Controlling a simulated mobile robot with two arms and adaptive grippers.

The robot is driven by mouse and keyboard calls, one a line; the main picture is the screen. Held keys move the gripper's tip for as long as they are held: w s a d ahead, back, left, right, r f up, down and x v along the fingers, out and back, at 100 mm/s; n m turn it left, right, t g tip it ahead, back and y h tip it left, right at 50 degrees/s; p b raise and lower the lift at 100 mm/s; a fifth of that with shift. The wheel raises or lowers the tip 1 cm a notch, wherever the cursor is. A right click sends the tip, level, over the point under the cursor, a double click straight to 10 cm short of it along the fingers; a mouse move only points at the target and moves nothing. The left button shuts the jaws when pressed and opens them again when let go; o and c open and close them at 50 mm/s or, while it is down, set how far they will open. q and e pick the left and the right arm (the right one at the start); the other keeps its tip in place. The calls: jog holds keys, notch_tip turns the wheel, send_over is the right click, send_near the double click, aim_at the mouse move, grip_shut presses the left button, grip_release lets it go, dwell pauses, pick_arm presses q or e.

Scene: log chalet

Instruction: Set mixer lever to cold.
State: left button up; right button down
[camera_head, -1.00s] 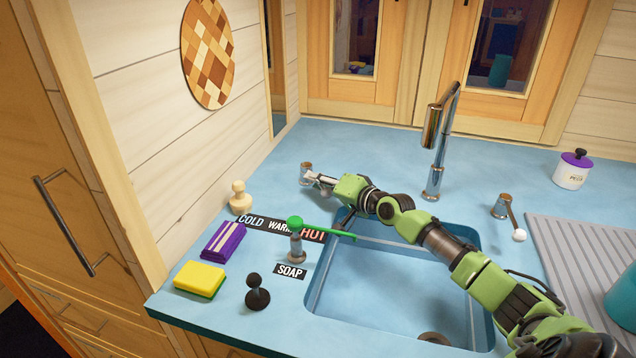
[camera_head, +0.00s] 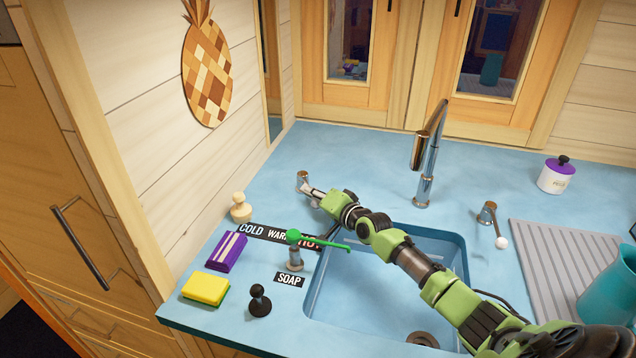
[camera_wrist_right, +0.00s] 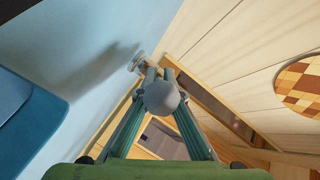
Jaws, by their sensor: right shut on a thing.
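The chrome mixer base (camera_head: 302,178) stands at the back left of the sink; it also shows in the wrist view (camera_wrist_right: 137,61). My right gripper (camera_head: 314,194) is beside it, reaching in from the right. In the wrist view, a pale round lever knob (camera_wrist_right: 161,98) sits between the fingers of the right gripper, which is shut on it. The lever's rod is mostly hidden. A black label strip (camera_head: 265,232) reading COLD, WARM, HOT lies in front, with COLD at its left end and HOT partly covered. My left gripper is not in view.
A soap dispenser with a green top (camera_head: 293,236) stands before the strip. A tall faucet (camera_head: 429,160) rises behind the sink (camera_head: 365,290). A second lever with a white ball (camera_head: 501,242) is at right. A wooden figure (camera_head: 240,208) and purple packet (camera_head: 226,251) are at left.

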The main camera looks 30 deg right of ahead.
jog(key=shift+d, duration=0.1)
jog(key=c, duration=2.2)
grip_release()
jog(key=shift+s, duration=0.2)
jog(key=v, duration=1.1)
jog(key=shift+s+r, duration=0.15)
jog(key=shift+s, duration=0.2)
jog(key=shift+c, duration=0.2)
